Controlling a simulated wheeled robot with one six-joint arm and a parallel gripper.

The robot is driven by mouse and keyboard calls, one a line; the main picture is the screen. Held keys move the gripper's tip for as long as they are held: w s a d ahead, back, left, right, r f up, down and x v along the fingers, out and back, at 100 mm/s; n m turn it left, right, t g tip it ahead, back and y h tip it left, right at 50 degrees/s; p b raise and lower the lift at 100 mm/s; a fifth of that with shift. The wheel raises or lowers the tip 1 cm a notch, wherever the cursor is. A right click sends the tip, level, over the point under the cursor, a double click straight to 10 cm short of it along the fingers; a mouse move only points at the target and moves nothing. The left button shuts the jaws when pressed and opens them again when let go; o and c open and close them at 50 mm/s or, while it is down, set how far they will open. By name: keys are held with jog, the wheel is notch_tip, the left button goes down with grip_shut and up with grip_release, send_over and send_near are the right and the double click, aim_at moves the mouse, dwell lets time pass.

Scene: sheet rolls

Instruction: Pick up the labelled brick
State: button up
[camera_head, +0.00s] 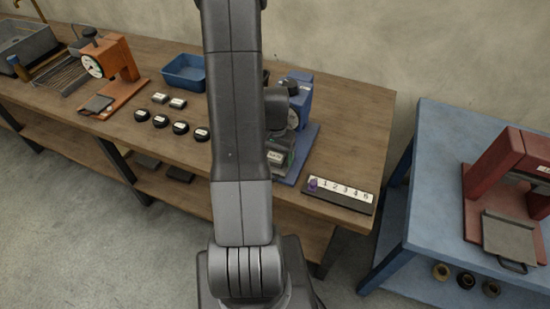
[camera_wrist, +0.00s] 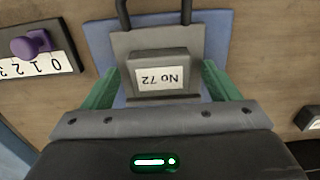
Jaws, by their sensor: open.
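The labelled brick (camera_wrist: 158,57) is a dark grey block in the wrist view. Its white label reads "No 72" upside down. It sits on a grey plate (camera_wrist: 125,42) with a dark handle, over a blue base. My gripper (camera_wrist: 161,84) is open, with one green finger on each side of the brick; I cannot tell whether they touch it. In the head view my gripper (camera_head: 281,160) is at the blue press, and my arm hides part of that area.
The blue press (camera_head: 303,95) stands on the wooden bench (camera_head: 352,120). A numbered strip (camera_head: 340,195) with a purple marker (camera_head: 312,184) lies to its right. Several black discs (camera_head: 160,121), two small blocks (camera_head: 178,103), a blue bin (camera_head: 184,72) and an orange press (camera_head: 118,58) are left.

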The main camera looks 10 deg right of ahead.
jog(key=c, duration=1.2)
